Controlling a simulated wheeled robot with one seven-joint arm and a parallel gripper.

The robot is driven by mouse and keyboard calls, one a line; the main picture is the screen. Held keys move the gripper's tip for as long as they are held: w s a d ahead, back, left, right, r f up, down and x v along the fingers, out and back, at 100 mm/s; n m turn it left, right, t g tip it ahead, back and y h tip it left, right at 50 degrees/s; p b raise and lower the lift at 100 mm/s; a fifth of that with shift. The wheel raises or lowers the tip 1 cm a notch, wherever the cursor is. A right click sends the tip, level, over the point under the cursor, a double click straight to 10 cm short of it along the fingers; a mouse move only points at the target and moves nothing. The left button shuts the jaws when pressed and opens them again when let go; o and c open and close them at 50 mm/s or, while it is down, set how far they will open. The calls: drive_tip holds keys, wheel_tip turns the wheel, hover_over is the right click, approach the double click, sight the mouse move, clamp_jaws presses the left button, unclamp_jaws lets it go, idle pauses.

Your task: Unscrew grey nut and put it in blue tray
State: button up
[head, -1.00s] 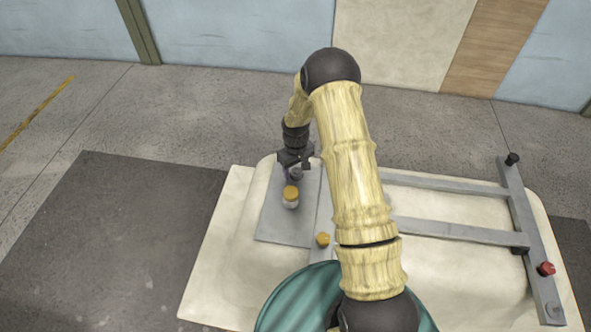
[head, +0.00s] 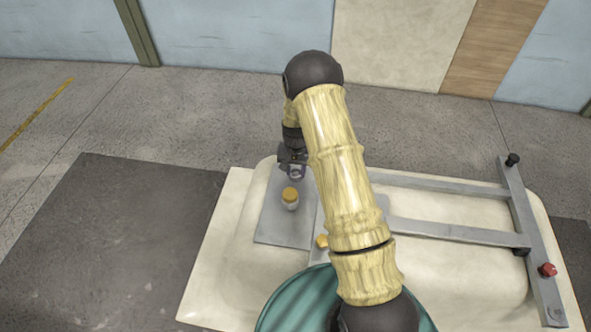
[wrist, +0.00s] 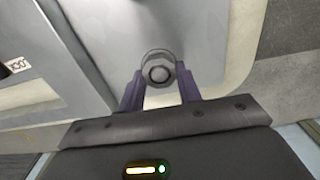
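A grey nut (wrist: 158,70) sits at the fingertips of my gripper (wrist: 160,78) in the wrist view, with a round stud end showing in its middle. One purple finger stands on each side of it, close to its edges. I cannot tell whether the fingers touch it. In the head view my gripper (head: 293,168) is low over the far end of a grey plate (head: 280,222), and the nut there is too small to make out clearly. No blue tray can be made out in either view.
An orange-topped grey piece (head: 290,198) stands on the plate just nearer than my gripper. A yellow piece (head: 322,241) is partly hidden by my arm. A grey frame (head: 460,233) with a red knob (head: 547,269) lies to the right on the cream tub shell (head: 215,265).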

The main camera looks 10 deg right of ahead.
sight(295, 173)
drive_tip(key=shift+s+a, duration=0.1)
drive_tip(key=shift+a, duration=0.05)
drive_tip(key=shift+c, duration=0.4)
drive_tip(key=n, duration=0.7)
drive_tip(key=shift+a+n, duration=0.2)
drive_tip(key=shift+n, duration=0.2)
drive_tip(key=n, duration=0.5)
drive_tip(key=shift+d, duration=0.1)
drive_tip(key=shift+r+p, duration=0.1)
drive_tip(key=shift+p, duration=0.2)
drive_tip(key=shift+c, duration=0.5)
drive_tip(key=shift+d+r+p, duration=0.1)
drive_tip(key=shift+r+p, duration=1.45)
drive_tip(key=shift+r, duration=0.85)
